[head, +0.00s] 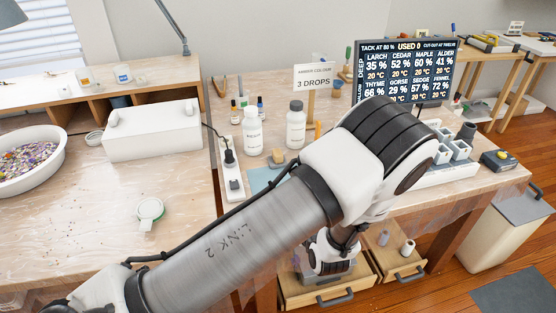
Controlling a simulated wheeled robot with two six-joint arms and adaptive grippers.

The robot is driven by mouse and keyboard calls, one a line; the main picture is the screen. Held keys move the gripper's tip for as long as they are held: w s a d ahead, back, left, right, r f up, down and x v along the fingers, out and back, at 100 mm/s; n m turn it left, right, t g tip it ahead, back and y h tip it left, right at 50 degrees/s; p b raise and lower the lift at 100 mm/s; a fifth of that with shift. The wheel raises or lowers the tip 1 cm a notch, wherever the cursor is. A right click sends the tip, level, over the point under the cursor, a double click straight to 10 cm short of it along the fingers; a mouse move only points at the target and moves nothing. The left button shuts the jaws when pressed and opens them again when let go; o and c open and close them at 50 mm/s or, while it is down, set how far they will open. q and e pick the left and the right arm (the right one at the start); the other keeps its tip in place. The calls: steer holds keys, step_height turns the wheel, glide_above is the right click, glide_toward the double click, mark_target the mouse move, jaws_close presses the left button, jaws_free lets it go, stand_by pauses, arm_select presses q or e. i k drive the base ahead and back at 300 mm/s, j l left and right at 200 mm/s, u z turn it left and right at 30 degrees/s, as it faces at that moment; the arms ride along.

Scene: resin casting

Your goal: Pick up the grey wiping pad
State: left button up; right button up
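My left arm comes in from the lower left and crosses the middle of the head view. Its wrist (334,252) hangs down at the front of the workbench, over an open drawer (325,297). The fingers of my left gripper cannot be made out there. Something grey shows low in that drawer under the wrist, but I cannot tell whether it is the wiping pad or part of my gripper. I cannot clearly pick out the grey wiping pad anywhere else. My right gripper is not in view.
A second open drawer (398,267) holds small cylinders. On the bench stand two white bottles (253,131) (295,125), a blue mat (262,179), a sign (313,77) and a dark display (408,72). A bin (500,235) stands at right.

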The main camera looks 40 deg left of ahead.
mark_target(277, 159)
steer(key=i+l+u, duration=0.1)
steer(key=i+u, duration=0.2)
steer(key=i, duration=0.25)
steer(key=i+l+u, duration=0.3)
steer(key=i, duration=0.25)
steer(key=j, duration=0.1)
